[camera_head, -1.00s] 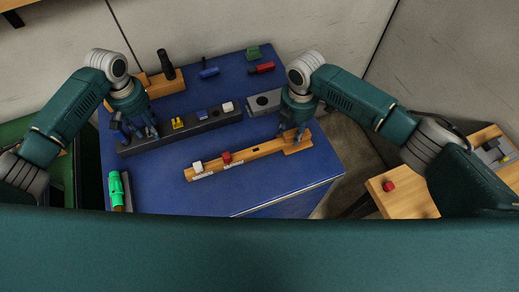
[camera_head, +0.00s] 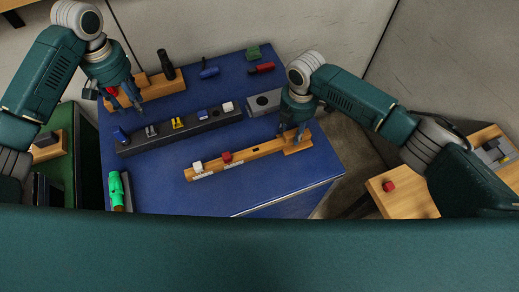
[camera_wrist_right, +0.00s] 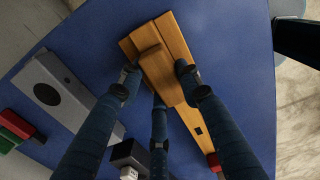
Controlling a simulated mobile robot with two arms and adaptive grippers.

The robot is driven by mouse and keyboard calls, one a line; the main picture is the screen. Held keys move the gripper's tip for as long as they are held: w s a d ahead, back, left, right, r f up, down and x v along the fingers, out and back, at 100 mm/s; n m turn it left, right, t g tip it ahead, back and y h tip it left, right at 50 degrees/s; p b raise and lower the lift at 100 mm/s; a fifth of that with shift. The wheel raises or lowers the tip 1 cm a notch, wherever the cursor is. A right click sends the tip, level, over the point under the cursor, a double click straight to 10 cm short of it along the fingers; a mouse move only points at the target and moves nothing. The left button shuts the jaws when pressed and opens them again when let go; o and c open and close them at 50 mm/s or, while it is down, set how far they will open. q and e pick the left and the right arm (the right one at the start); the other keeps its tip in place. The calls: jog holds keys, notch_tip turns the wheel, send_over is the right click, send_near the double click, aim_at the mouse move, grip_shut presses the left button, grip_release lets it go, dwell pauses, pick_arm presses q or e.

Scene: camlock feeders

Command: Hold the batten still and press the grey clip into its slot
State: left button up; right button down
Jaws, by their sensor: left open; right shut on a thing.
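The wooden batten (camera_head: 245,157) lies on the blue table, with a white clip (camera_head: 197,167) and a red clip (camera_head: 226,157) on its left part. A dark empty slot (camera_head: 256,149) shows to their right; it also shows in the right wrist view (camera_wrist_right: 198,130). My right gripper (camera_head: 294,134) is shut on the batten's right end, with fingers on both sides in the wrist view (camera_wrist_right: 160,75). The grey clip (camera_head: 150,130) stands in the dark feeder rail (camera_head: 185,135). My left gripper (camera_head: 125,106) is open and raised behind the rail's left end, apart from the clip.
The rail also holds yellow (camera_head: 178,123), blue (camera_head: 202,114) and white (camera_head: 227,106) clips. A wooden block with a black handle (camera_head: 166,65) stands behind. A grey plate (camera_head: 264,102) lies behind the batten. A green tool (camera_head: 116,188) lies front left. The table's front middle is clear.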

aim_at(149, 129)
pick_arm(q)
notch_tip(149, 129, down, 12)
jog(key=m, duration=3.6)
jog(key=shift+r, duration=0.15)
